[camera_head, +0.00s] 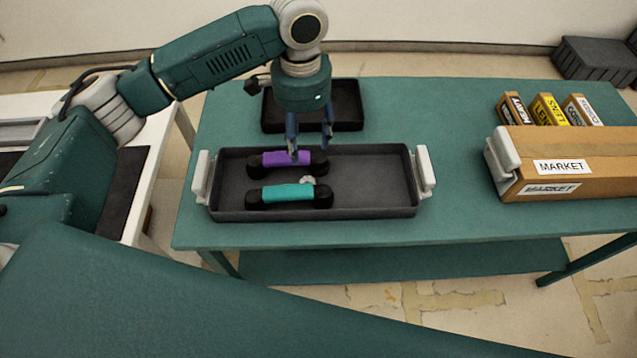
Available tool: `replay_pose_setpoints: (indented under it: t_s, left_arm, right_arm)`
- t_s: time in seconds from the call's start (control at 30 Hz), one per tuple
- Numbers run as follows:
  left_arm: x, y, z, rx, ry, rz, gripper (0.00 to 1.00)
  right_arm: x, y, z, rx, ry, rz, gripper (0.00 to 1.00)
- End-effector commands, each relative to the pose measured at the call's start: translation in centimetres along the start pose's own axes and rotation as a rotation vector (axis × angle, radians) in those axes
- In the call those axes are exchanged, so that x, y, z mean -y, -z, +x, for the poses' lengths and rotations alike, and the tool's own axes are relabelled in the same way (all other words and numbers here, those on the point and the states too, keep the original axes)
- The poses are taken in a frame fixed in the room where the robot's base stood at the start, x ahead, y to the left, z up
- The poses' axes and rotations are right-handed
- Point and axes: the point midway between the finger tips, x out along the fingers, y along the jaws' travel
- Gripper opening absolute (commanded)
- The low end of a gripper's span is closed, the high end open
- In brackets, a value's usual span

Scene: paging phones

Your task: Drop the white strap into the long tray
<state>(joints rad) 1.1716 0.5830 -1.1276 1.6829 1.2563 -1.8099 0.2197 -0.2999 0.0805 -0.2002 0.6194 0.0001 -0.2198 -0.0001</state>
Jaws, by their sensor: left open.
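The long tray (390,207) is dark grey with a light handle at each end and stands on the green table. Inside its left half lie a purple handset-like piece (285,158) and a teal one (287,192), both with black ends. A small whitish thing (308,180), perhaps the white strap, lies in the tray between the two pieces, touching or close to the teal one. My left gripper (310,148) points down over the tray, open, near the right end of the purple piece, with nothing seen between its fingers. My right gripper is not in view.
A smaller black tray (345,107) stands behind the long tray, partly hidden by my left gripper.

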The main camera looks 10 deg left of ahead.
Motion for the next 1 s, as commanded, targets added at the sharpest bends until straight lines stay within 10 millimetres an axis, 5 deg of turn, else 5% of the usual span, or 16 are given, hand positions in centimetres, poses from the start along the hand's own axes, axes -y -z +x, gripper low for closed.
replay_pose_setpoints:
  t_s: [0.3,1.0]
  left_arm:
    - [0.0,0.1,-4.6,-0.001,0.0,0.0,0.53]
    - [0.0,0.0,-4.9,0.001,-0.001,0.0,0.53]
  right_arm:
    - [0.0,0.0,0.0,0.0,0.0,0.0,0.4]
    - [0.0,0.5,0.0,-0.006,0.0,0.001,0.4]
